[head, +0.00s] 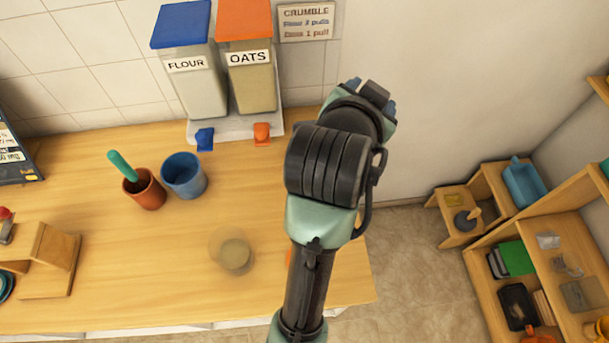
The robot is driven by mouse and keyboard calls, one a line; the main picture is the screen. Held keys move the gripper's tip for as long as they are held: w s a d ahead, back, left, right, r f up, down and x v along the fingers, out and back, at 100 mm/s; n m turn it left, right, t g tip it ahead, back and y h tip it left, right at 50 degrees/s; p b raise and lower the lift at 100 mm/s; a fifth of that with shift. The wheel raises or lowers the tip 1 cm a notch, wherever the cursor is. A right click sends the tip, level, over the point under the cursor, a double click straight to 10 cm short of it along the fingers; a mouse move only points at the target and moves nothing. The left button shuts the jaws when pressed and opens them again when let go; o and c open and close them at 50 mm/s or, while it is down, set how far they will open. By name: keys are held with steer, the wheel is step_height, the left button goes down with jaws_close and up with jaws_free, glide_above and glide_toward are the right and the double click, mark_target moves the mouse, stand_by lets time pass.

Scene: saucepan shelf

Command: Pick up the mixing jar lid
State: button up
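A clear round jar (232,250) with a pale layer inside stands on the wooden counter, left of my arm. It looks open at the top, and I cannot tell for sure that it is the mixing jar. A small orange sliver (289,258) shows on the counter between this jar and my arm. My arm covers the rest of it, so I cannot tell whether it is the lid. No other lid is clearly visible on the counter. My arm rises through the middle of the view, and its gripper end does not show.
Flour (198,85) and oats (250,80) dispensers stand at the back. A blue cup (184,176) and a brown pot (146,190) with a green-handled tool are at left. A wooden stand (48,260) is further left. Low wooden shelves (480,262) stand across the floor at right.

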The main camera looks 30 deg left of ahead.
steer(key=s+a+f+m+g+h, duration=0.2)
steer(key=s+a+f+m+g, duration=0.15)
steer(key=s+f, duration=0.7)
steer(key=s+a+f+m+g+h, duration=0.2)
steer(key=s+f+g, duration=0.3)
steer(key=s+f, duration=0.55)
steer(key=shift+g, duration=0.25)
steer(key=x, duration=0.7)
steer(key=shift+w+a+p, duration=0.25)
steer(key=shift+a+p, duration=0.05)
steer(key=shift+p+x, duration=0.7)
steer(key=shift+x, duration=2.35)
steer(key=shift+w+a, duration=0.1)
steer(key=shift+a, duration=0.05)
steer(key=shift+c, duration=0.2)
jaws_close()
